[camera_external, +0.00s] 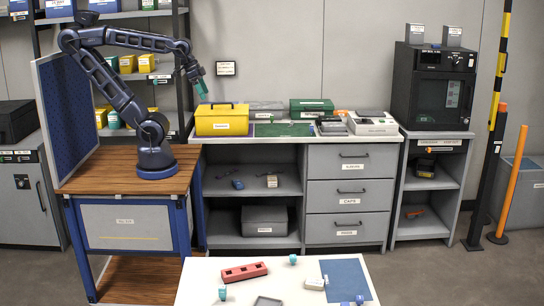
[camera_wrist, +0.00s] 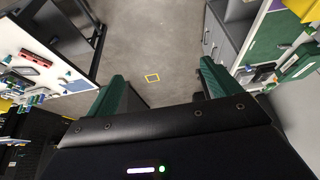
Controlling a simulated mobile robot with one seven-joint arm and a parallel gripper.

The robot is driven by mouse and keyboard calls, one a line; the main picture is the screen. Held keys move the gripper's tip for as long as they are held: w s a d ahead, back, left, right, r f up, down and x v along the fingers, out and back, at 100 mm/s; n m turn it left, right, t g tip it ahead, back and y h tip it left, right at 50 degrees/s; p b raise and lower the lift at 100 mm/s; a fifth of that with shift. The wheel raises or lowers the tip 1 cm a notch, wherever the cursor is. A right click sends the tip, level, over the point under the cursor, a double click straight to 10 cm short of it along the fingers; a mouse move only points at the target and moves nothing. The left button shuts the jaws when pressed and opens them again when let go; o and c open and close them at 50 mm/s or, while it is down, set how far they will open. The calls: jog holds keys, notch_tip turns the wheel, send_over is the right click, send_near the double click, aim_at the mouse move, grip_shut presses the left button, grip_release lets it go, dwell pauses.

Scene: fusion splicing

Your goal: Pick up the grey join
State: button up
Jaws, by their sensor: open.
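My gripper (camera_external: 201,88) is raised above the yellow toolbox on the counter, with its green fingers pointing down. In the wrist view my gripper (camera_wrist: 163,78) is open, with nothing between its fingers but floor beyond. I cannot make out for certain which thing is the grey join. A small light-grey piece (camera_external: 315,284) lies on the white front table, and another small pale piece (camera_external: 272,181) lies on the upper open shelf under the counter. Both are well away from my gripper and too small to identify.
A yellow toolbox (camera_external: 222,120), a green case (camera_external: 311,108) and a grey-white device (camera_external: 371,123) stand on the counter. The white front table (camera_external: 205,272) holds a red block with holes (camera_external: 244,272), a blue mat (camera_external: 345,280) and small teal pieces. Floor between is clear.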

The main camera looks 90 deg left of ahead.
jog(key=w+a+r, duration=0.1)
jog(key=w+a, duration=0.4)
jog(key=w, duration=0.4)
jog(key=w+a+r+m+g, duration=0.1)
jog(key=w+a+r, duration=0.1)
jog(key=w+a, duration=0.5)
jog(key=w+a+r, duration=0.1)
jog(key=w+a, duration=0.2)
jog(key=w, duration=0.8)
jog(key=w+a+f+m, duration=0.1)
jog(key=w+a+f, duration=0.2)
jog(key=w+a, duration=0.55)
jog(key=w+a+f, duration=0.3)
jog(key=a+f, duration=0.2)
jog(key=a, duration=0.7)
jog(key=w+a+f, duration=0.3)
jog(key=a+f, duration=0.3)
jog(key=a, duration=0.5)
jog(key=s+a+f+h, duration=0.1)
jog(key=a+f, duration=0.6)
jog(key=a, duration=0.3)
jog(key=s+a+f, duration=0.1)
jog(key=a+f, duration=0.6)
jog(key=a, duration=0.2)
jog(key=shift+m+t, duration=0.3)
jog(key=shift+m, duration=0.1)
jog(key=x, duration=1)
jog(key=shift+f, duration=0.4)
jog(key=c, duration=1.1)
